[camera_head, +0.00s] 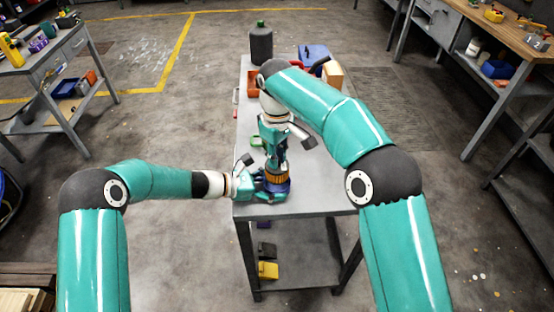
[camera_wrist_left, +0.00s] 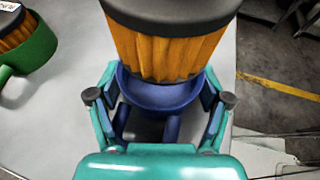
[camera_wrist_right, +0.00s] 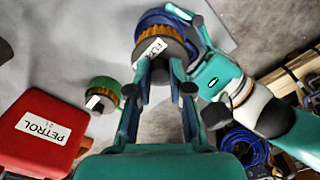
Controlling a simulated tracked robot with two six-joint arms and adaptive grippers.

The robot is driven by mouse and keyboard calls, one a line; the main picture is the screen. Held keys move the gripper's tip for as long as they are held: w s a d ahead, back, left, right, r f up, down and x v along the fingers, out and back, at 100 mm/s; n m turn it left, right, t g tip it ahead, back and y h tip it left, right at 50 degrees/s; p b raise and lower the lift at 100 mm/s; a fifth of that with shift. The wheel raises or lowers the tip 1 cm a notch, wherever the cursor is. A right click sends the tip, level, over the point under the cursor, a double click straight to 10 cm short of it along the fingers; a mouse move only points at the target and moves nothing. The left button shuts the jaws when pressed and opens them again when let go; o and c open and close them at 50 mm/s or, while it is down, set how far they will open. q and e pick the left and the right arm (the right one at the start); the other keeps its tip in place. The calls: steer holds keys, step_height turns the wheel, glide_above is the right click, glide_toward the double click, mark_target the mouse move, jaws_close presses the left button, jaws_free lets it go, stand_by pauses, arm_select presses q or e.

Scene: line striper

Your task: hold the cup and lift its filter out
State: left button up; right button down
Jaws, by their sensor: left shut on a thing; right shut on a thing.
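The blue cup (camera_wrist_left: 165,95) stands near the front edge of the grey workbench (camera_head: 315,198). My left gripper (camera_head: 266,189) is shut around the cup from the left; its fingers flank the cup in the left wrist view. The filter (camera_wrist_left: 165,50) has orange pleats and a dark cap. It is upright above the cup, with a tall band of pleats showing over the rim; its lower end is at the rim, and I cannot tell how deep it sits. My right gripper (camera_wrist_right: 160,82) is shut on the filter's labelled cap (camera_wrist_right: 158,52) from above.
A green cup with its own filter (camera_wrist_right: 103,92) stands close by on the bench. A red petrol can (camera_wrist_right: 40,135) stands beside it. A dark canister (camera_head: 261,45), an orange bin (camera_head: 255,82) and a blue box (camera_head: 313,52) are at the bench's far end.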

arm_select(q)
steer(key=shift+f, duration=0.15)
arm_select(e)
steer(key=shift+r, duration=0.35)
arm_select(q)
steer(key=o, duration=1.1)
